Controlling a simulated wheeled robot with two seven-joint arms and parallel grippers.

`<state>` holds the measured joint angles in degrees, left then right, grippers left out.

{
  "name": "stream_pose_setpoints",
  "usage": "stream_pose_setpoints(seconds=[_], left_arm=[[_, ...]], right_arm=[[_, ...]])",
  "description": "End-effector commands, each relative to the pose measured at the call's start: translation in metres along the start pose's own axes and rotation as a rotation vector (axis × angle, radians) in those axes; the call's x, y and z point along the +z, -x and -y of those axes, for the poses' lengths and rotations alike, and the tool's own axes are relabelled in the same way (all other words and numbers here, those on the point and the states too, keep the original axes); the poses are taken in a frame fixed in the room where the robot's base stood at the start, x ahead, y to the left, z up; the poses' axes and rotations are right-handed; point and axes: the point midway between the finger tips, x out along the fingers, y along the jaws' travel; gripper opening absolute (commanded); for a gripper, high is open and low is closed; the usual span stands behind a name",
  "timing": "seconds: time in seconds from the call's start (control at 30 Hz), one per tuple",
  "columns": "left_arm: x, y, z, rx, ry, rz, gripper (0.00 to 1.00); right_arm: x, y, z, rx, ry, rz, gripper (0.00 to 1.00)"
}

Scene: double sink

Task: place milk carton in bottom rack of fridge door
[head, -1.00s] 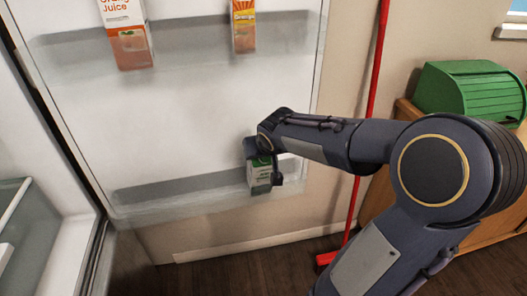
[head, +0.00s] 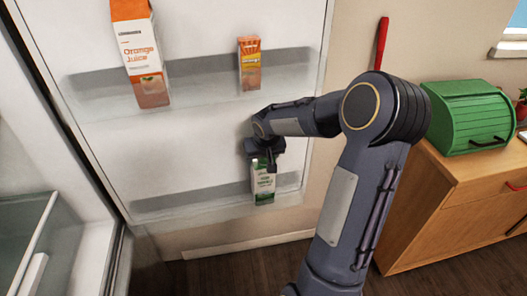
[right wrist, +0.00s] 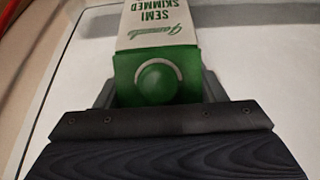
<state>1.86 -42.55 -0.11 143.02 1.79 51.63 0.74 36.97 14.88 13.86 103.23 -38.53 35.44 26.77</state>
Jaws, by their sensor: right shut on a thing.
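The milk carton (head: 264,186), white and green, is upright at the right end of the bottom rack (head: 170,203) of the open fridge door. My right gripper (head: 264,162) is shut on the carton's top from above. In the right wrist view the green top with its round cap (right wrist: 157,83) sits between the fingers (right wrist: 160,100). The carton's lower part appears within the rack; whether its base touches the rack floor I cannot tell. My left gripper is not in view.
A large orange juice carton (head: 140,60) and a small orange carton (head: 250,66) stand in the upper door rack (head: 195,85). The fridge interior (head: 35,240) is at left. A green bread box (head: 465,115) sits on a wooden cabinet (head: 440,210) at right. The bottom rack's left part is empty.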

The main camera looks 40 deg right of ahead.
Motion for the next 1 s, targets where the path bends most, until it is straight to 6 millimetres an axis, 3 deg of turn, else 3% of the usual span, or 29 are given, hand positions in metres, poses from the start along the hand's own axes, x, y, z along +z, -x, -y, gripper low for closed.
stream_pose_setpoints(seconds=[0.03,0.1,0.2,0.67,0.7,0.87,1.0], left_arm=[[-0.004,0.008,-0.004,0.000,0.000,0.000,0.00],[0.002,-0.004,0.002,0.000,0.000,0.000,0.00],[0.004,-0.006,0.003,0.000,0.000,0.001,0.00],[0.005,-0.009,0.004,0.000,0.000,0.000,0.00],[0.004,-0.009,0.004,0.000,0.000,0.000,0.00],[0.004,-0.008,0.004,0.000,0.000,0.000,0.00],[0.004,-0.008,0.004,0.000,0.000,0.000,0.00]], right_arm=[[-0.006,0.005,0.001,-0.002,0.000,0.007,0.00],[0.002,-0.011,0.000,-0.001,-0.001,0.007,0.00],[0.003,-0.015,0.000,0.000,0.000,0.005,0.00],[0.004,-0.018,0.000,0.000,0.000,0.003,0.00],[0.006,-0.019,0.000,0.000,0.000,0.009,0.66],[0.006,-0.018,0.000,0.000,-0.001,0.009,0.85],[0.006,-0.018,0.000,0.000,-0.001,0.009,0.85]])
